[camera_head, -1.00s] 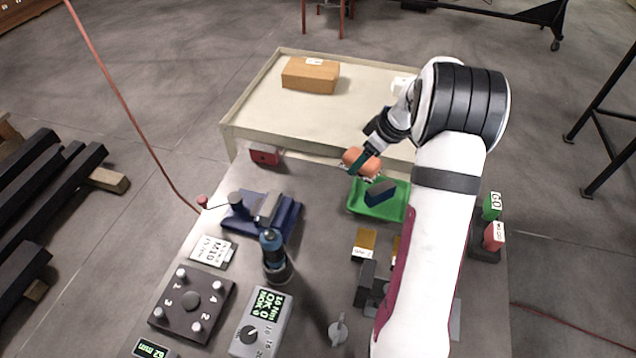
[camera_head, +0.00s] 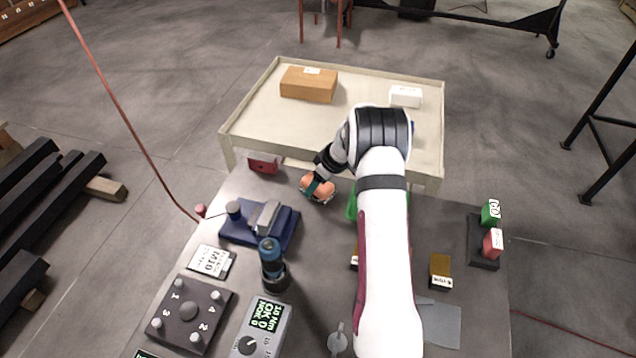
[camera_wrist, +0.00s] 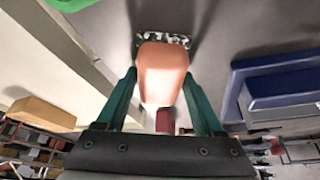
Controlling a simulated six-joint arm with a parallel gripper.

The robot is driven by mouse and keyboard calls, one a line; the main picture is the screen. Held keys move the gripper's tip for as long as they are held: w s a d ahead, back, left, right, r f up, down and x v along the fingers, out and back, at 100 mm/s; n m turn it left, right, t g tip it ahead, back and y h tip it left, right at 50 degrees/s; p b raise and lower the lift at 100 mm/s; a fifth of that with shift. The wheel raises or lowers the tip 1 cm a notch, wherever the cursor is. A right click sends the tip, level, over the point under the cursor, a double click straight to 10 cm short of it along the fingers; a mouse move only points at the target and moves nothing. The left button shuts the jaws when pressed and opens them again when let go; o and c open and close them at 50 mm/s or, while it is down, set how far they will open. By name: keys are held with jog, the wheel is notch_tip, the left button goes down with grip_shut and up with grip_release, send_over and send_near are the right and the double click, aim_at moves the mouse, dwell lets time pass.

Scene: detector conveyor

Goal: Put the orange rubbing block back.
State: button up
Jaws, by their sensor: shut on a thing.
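The orange rubbing block (camera_head: 322,182) is held above the grey table, between the blue vise-like fixture and the green tray (camera_head: 351,205). My gripper (camera_head: 316,189) is shut on it. In the wrist view the block (camera_wrist: 162,72) sits between the teal fingers (camera_wrist: 160,98), with a speckled black-and-white edge at its far end. Most of the green tray is hidden behind my arm in the head view; one corner shows at the top left of the wrist view (camera_wrist: 72,3). Whether anything lies in it cannot be seen now.
The blue fixture (camera_head: 283,233) stands left of the block, with a dark blue screwdriver-like tool (camera_head: 271,262) in front. A red box (camera_head: 264,164) sits at the table's back edge. Behind is a beige-rimmed cart (camera_head: 245,112) with a brown carton (camera_head: 308,85) and a white box (camera_head: 405,96).

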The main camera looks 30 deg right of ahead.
jog(key=shift+f, duration=0.15)
jog(key=o, duration=1.4)
jog(key=shift+o, duration=0.2)
jog(key=v, duration=1.1)
jog(key=s+a+r+m+g, duration=0.1)
jog(key=s+a+r+m, duration=0.1)
jog(key=s+a+r, duration=0.5)
jog(key=s+a+r+m+g, duration=0.1)
jog(key=s+a+m, duration=0.3)
jog(key=s+a, duration=0.5)
jog(key=s+a+r+m+g, duration=0.2)
jog(key=s+a, duration=0.7)
jog(key=s, duration=0.8)
jog(key=shift+s+r+m, duration=0.25)
jog(key=shift+r+m, duration=0.35)
jog(key=shift+m, duration=0.5)
